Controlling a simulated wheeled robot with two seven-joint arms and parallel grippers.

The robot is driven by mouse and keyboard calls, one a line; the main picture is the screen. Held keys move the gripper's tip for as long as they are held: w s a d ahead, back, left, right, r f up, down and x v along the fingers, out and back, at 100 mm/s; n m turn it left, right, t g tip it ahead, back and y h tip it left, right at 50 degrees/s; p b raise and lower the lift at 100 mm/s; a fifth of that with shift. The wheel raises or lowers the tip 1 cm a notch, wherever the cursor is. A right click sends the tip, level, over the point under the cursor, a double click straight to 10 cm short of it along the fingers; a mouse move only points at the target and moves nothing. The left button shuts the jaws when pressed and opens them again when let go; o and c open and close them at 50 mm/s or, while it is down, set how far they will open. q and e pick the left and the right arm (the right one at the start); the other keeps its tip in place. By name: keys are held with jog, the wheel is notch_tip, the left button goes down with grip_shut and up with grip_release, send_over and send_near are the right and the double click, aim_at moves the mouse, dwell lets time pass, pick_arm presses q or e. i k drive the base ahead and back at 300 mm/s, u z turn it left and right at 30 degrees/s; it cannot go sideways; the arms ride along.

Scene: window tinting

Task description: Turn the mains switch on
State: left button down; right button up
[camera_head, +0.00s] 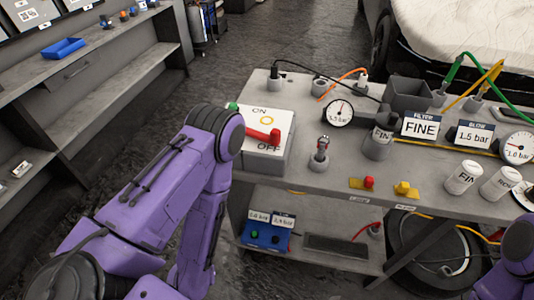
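The mains switch is a grey box with a white plate (281,124) on the near left corner of the bench top. The plate reads ON at the top and OFF at the bottom, with a yellow ring between. Its red handle (262,134) lies across the plate, its thick end at the right just above OFF. My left arm stands in front of the box's left side and hides part of it. The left gripper is not in view. Only a piece of my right arm shows at the lower right edge; its gripper is not in view.
The grey bench (331,184) carries a metal-knobbed fitting (320,151), gauges, FILTER and BLOW signs, white cans and an open grey bin (408,95). A lower shelf holds a blue box (266,236). Another shelf unit with a blue tray (63,49) stands left, with open floor between.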

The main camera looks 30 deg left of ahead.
aim_at(274, 139)
jog(key=z, duration=1.05)
jog(key=k, duration=0.45)
jog(key=u, duration=0.95)
